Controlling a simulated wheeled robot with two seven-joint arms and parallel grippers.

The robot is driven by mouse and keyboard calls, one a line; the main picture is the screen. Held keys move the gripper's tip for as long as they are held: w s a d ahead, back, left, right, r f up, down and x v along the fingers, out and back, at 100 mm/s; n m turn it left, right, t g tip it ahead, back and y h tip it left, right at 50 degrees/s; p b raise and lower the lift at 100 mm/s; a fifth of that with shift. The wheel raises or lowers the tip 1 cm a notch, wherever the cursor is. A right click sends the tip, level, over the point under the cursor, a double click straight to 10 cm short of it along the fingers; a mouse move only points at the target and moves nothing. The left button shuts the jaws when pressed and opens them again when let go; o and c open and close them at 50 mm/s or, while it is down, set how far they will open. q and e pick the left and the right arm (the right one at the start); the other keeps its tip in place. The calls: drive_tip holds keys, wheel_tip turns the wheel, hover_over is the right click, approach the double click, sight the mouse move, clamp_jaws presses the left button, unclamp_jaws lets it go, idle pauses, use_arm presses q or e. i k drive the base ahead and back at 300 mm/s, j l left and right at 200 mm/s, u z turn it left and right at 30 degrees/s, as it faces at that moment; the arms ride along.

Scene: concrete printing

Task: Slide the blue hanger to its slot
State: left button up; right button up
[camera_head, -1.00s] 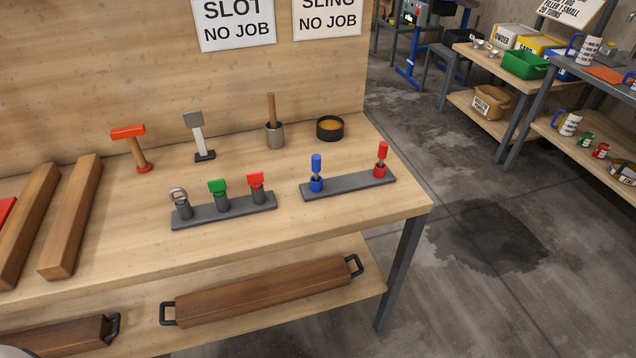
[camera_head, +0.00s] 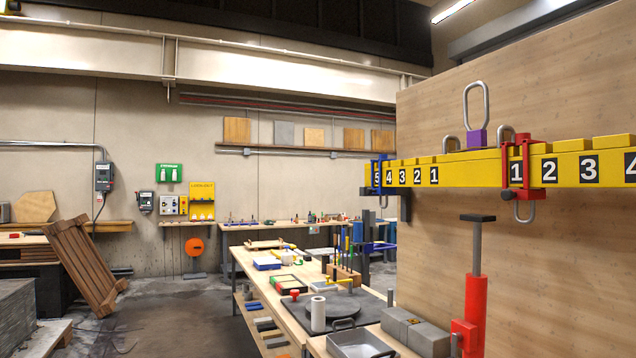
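The blue hanger (camera_head: 377,172) sits around the left end of the yellow numbered beam (camera_head: 467,172), at the label 5. The beam has raised blocks along its top and number labels 5, 4, 3, 2, 1 to the left, then 1, 2, 3, 4 to the right. A red hanger (camera_head: 522,172) sits around the beam at the right-hand 1, with a metal link hanging below. A purple block with a tall metal ring (camera_head: 476,112) stands at the beam's middle. Neither of my grippers is in view.
A red post with a dark top (camera_head: 475,285) stands in front of the wooden panel (camera_head: 520,75). A long bench (camera_head: 290,318) with trays, a paper roll and grey blocks runs below the beam. Wooden frames (camera_head: 85,262) lean at left. Floor between is open.

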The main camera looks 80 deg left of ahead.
sight(387, 191)
drive_tip(key=u, duration=2.4)
drive_tip(key=i+j+z, duration=0.2)
drive_tip(key=i, duration=0.15)
drive_tip(key=i+j+z, duration=0.25)
drive_tip(key=i, duration=0.1)
